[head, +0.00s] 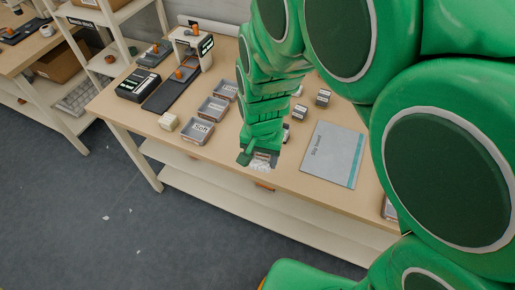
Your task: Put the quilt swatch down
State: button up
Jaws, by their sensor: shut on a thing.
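My gripper (261,157) points down over the front part of the wooden table, to the right of the tray labelled "Soft" (198,131). It is shut on a small pale piece, the quilt swatch (261,166), which shows just below the fingers. My green arm and the fingers hide part of it. I cannot tell whether the swatch touches the tabletop (222,158).
Two more grey trays (213,110) stand behind the "Soft" tray. A pale block (168,121) sits to its left. A black device (138,85) and a press-like stand (192,48) are farther back. A grey sheet (333,153) and small blocks (323,97) lie right.

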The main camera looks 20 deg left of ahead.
jog(key=shift+s+d+r, duration=0.5)
jog(key=shift+s+d, duration=0.3)
jog(key=w+d+m, duration=0.1)
jog(key=w+d, duration=0.3)
jog(key=d, duration=0.6)
jog(key=w+d+m, duration=0.1)
jog(key=w+d, duration=0.4)
jog(key=d, duration=0.5)
send_over(335, 151)
jog(key=s, duration=0.1)
jog(key=f, duration=0.7)
jog(key=shift+s+d+f, duration=0.2)
jog(key=shift+f, duration=0.15)
jog(key=shift+w+a+f, duration=0.15)
jog(key=shift+w+f, duration=0.5)
jog(key=shift+f, duration=1.65)
jog(key=shift+f, duration=0.1)
